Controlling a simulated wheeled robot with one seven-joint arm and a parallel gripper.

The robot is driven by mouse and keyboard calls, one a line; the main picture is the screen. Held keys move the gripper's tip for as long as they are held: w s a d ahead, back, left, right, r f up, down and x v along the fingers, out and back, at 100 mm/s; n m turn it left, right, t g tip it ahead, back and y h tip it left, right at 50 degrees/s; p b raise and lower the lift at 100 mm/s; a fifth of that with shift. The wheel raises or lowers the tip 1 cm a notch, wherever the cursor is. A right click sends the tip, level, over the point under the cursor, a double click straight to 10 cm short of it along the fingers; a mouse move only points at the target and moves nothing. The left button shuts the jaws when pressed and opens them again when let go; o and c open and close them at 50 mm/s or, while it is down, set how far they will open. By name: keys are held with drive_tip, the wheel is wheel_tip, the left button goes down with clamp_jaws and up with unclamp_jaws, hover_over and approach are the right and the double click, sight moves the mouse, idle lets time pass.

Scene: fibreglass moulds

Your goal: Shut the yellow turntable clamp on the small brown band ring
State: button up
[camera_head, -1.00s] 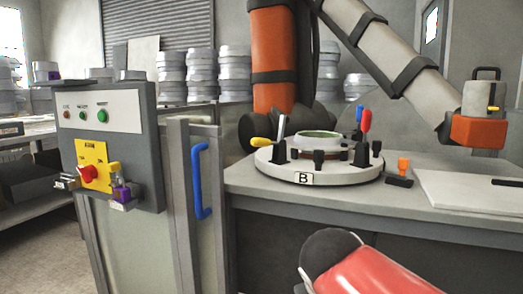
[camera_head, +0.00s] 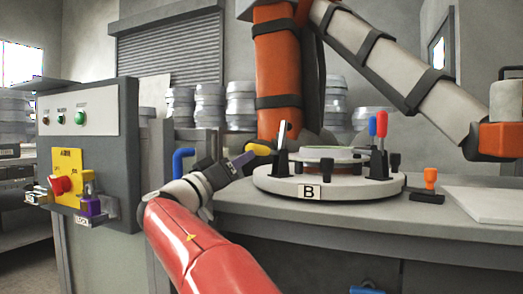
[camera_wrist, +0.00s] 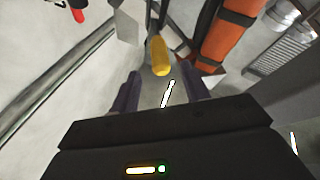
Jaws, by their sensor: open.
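The turntable (camera_head: 280,188), a round pale disc marked B, sits on the bench. The small brown band ring (camera_head: 333,168), with a greenish top edge, lies on its middle. The yellow clamp handle (camera_head: 258,149) sticks out low to the left of the disc, and a grey bar (camera_head: 283,132) stands upright beside it. My gripper (camera_head: 240,163) is at the disc's left side, close to the yellow handle. In the wrist view the handle (camera_wrist: 160,57) lies ahead of the gap between my open, dark fingers (camera_wrist: 158,90). Contact cannot be seen; the ring is not clear there.
An orange-handled tool (camera_head: 430,180) and a pale slab (camera_head: 483,202) lie further right. A large orange and white arm (camera_head: 277,60) rises behind.

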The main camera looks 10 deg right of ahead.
sight(262, 147)
drive_tip(key=p+x, duration=0.1)
drive_tip(key=x, duration=0.8)
drive_tip(key=shift+d+p, duration=0.15)
drive_tip(key=shift+p, duration=0.15)
drive_tip(key=shift+c, duration=0.5)
clamp_jaws()
